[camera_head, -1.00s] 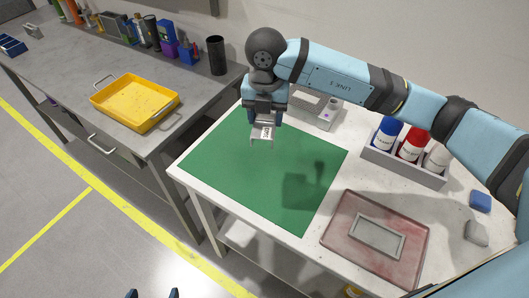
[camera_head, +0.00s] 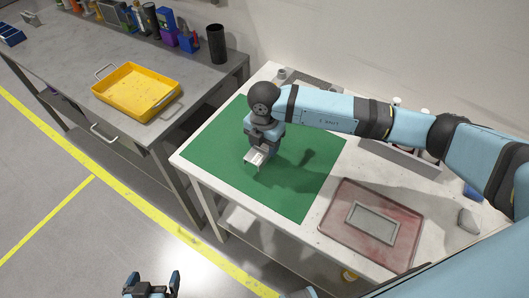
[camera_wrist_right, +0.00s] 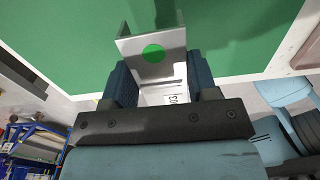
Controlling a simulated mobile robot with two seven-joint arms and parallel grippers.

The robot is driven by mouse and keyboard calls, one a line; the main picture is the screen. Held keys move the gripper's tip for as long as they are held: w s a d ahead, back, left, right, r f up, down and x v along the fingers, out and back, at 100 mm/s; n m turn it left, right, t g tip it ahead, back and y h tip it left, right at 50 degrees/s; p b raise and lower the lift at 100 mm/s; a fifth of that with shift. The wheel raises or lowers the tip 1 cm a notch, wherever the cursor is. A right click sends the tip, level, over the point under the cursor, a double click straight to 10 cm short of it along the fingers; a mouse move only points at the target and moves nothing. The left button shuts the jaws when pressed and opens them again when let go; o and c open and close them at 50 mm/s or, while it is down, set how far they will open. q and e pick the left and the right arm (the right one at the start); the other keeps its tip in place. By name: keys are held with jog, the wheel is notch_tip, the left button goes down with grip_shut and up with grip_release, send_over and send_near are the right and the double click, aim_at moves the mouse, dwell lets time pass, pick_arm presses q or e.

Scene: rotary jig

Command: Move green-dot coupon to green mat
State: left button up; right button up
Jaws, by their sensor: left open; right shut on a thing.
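The green-dot coupon is a bent, metallic plate (camera_head: 255,159). In the right wrist view its green dot (camera_wrist_right: 153,53) faces the camera. My right gripper (camera_wrist_right: 160,88) is shut on the coupon, with one finger on each side; it also shows in the head view (camera_head: 262,148). The coupon is over the front left part of the green mat (camera_head: 300,185), and I cannot tell whether it touches it. The mat lies flat on the white table and also fills the top of the wrist view (camera_wrist_right: 70,40). My left gripper (camera_head: 152,278) is open and empty at the bottom edge, away from the table.
A reddish tray (camera_head: 330,235) with a grey rectangular plate (camera_head: 373,222) lies right of the mat. A grey bottle rack (camera_head: 400,158) is partly behind my right arm. A yellow tray (camera_head: 125,98) stands on the separate grey bench. Most of the mat is clear.

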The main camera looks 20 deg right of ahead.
aim_at(264, 153)
notch_tip(264, 153, down, 5)
jog(key=shift+r, duration=0.2)
jog(key=shift+f, duration=0.3)
jog(key=shift+f, duration=0.2)
jog(key=o, duration=1)
jog(key=shift+r, duration=0.15)
